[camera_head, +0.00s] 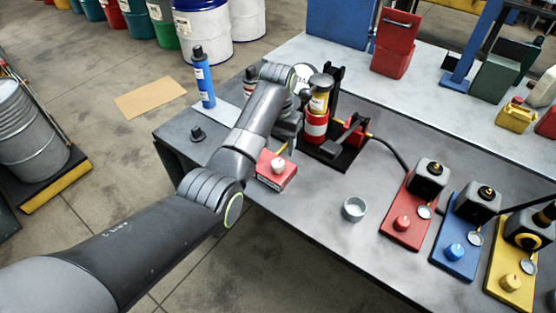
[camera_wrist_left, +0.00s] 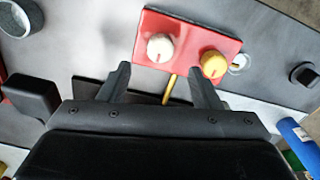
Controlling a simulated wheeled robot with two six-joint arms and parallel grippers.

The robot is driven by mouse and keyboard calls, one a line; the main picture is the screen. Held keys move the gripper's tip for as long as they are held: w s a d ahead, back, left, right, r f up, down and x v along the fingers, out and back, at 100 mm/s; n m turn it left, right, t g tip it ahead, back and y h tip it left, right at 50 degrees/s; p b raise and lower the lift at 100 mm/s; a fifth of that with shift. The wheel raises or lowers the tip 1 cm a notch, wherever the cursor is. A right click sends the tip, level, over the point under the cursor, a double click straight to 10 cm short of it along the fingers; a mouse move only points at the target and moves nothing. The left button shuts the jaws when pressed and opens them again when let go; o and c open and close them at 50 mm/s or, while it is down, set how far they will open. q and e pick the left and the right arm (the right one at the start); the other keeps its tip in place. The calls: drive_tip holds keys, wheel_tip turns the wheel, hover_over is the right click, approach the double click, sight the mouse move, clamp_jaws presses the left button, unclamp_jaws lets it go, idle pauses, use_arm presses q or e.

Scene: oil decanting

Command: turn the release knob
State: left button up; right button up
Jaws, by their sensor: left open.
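A red box (camera_head: 276,183) stands on the grey workbench near its front edge. A cream-white knob (camera_head: 278,165) is on its top. In the left wrist view the red box (camera_wrist_left: 185,38) carries the white knob (camera_wrist_left: 160,47) and a gold knob (camera_wrist_left: 214,64). I cannot tell which is the release knob. My left gripper (camera_wrist_left: 162,78) is open, its fingers spread apart in front of the knobs, with nothing between the tips. The right finger's tip lies close to the gold knob. In the head view my left gripper (camera_head: 288,146) hangs just above the box, hiding part of it.
A small cup (camera_head: 354,209) stands right of the box. Red (camera_head: 402,235), blue (camera_head: 449,262) and yellow stations (camera_head: 500,288) line the right. A blue bottle (camera_head: 203,78) stands at the back left.

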sight(278, 162)
use_arm(q)
wheel_tip(278, 162, down, 7)
drive_tip(key=shift+f, duration=0.1)
use_arm(e)
drive_tip(key=shift+d+r, duration=0.3)
drive_tip(key=shift+d, duration=0.15)
use_arm(q)
drive_tip(key=shift+c, duration=0.4)
drive_tip(key=c, duration=0.9)
